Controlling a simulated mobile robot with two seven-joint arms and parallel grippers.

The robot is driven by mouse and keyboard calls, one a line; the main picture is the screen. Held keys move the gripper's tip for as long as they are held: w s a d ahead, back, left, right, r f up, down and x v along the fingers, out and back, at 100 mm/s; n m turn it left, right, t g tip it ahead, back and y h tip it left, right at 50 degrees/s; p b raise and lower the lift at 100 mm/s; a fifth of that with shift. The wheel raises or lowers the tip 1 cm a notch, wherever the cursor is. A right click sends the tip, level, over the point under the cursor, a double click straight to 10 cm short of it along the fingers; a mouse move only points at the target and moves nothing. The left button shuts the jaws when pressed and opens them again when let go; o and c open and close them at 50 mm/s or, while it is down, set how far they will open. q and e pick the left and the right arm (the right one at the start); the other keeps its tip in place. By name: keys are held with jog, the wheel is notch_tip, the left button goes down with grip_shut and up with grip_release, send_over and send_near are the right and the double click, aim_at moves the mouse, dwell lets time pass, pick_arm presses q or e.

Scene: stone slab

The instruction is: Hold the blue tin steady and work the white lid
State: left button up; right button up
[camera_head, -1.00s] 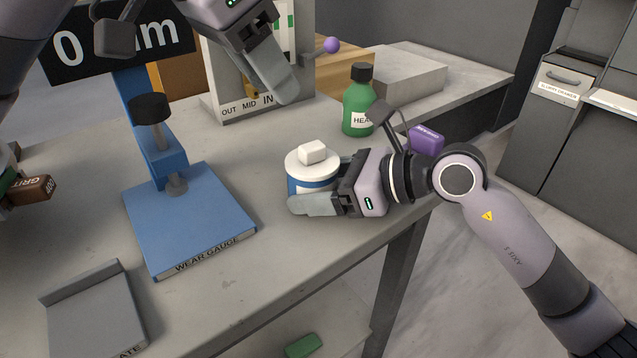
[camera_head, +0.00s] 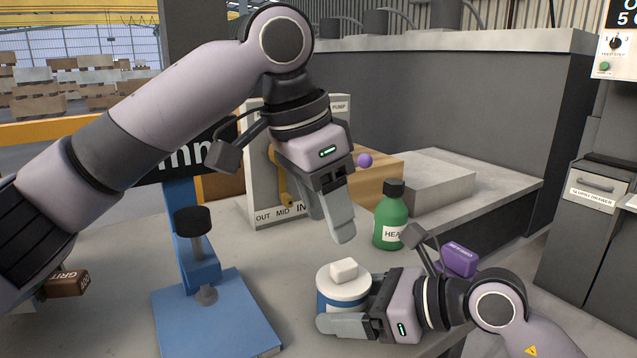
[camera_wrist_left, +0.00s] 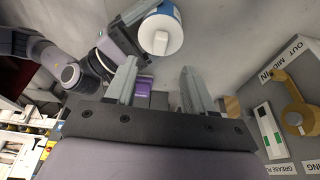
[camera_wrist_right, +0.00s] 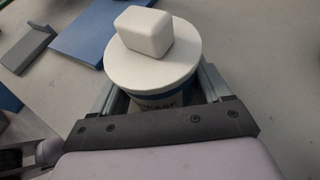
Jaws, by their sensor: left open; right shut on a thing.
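The blue tin (camera_head: 325,303) stands upright on the stone slab, with a white label band. The white lid (camera_head: 343,288) with its blocky white knob (camera_head: 344,269) sits on top of it. My right gripper (camera_head: 347,322) is shut around the tin's sides below the lid; the right wrist view shows the lid (camera_wrist_right: 180,66) above the fingers and part of the tin (camera_wrist_right: 165,103) between them. My left gripper (camera_head: 335,222) is open and empty, pointing down above and behind the lid. In the left wrist view the tin (camera_wrist_left: 166,10) and lid (camera_wrist_left: 160,36) lie beyond its fingers.
A green bottle (camera_head: 390,220) and a purple block (camera_head: 457,261) stand right of the tin. The blue wear gauge (camera_head: 225,318) is at left. The IN/MID/OUT lever panel (camera_head: 258,190) and a purple ball (camera_head: 365,160) are behind.

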aim_at(345, 263)
pick_arm(q)
jog(key=x, duration=0.7)
jog(key=shift+d+f, duration=0.15)
jog(key=shift+f, duration=0.15)
grip_shut()
jog(key=c, duration=0.6)
grip_release()
jog(key=shift+c, duration=0.2)
grip_shut()
jog(key=shift+r, duration=0.15)
